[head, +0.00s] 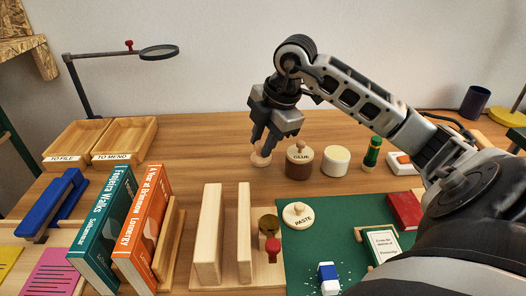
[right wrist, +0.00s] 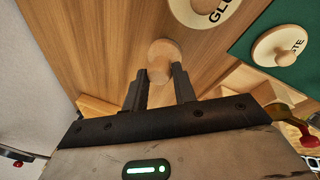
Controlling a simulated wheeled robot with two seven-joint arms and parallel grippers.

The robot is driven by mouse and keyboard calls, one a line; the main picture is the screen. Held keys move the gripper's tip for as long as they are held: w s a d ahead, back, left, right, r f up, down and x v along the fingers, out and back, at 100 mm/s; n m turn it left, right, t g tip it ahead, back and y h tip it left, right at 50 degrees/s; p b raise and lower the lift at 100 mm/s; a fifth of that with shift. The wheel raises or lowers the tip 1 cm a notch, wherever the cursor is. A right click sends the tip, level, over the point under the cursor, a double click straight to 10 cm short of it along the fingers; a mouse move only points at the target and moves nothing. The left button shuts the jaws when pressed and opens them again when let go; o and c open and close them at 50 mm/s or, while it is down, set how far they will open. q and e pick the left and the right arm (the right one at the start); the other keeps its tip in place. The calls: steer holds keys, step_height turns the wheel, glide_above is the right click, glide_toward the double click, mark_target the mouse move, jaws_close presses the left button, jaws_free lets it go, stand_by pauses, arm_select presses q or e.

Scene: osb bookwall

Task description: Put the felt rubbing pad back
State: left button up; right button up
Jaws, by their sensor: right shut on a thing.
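My right gripper (head: 263,143) is shut on a small round pale wooden piece (head: 261,158) at the wooden table, left of the glue pot. In the right wrist view, the fingers (right wrist: 160,78) hold the piece's wooden knob (right wrist: 163,50) between their tips. It looks like the felt rubbing pad's handle, but no felt shows, and its underside is hidden. I cannot tell whether it touches the table. My left gripper is not in view.
The glue pot (head: 299,161), a cream round jar (head: 335,161) and a green bottle (head: 372,152) stand to the right. Wooden trays (head: 125,140) and upright books (head: 141,230) are left. Bare table lies between trays and gripper.

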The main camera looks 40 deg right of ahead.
step_height(320, 180, down, 3)
steer(key=shift+r, duration=0.1)
steer(key=o, duration=0.9)
steer(key=shift+f, duration=0.2)
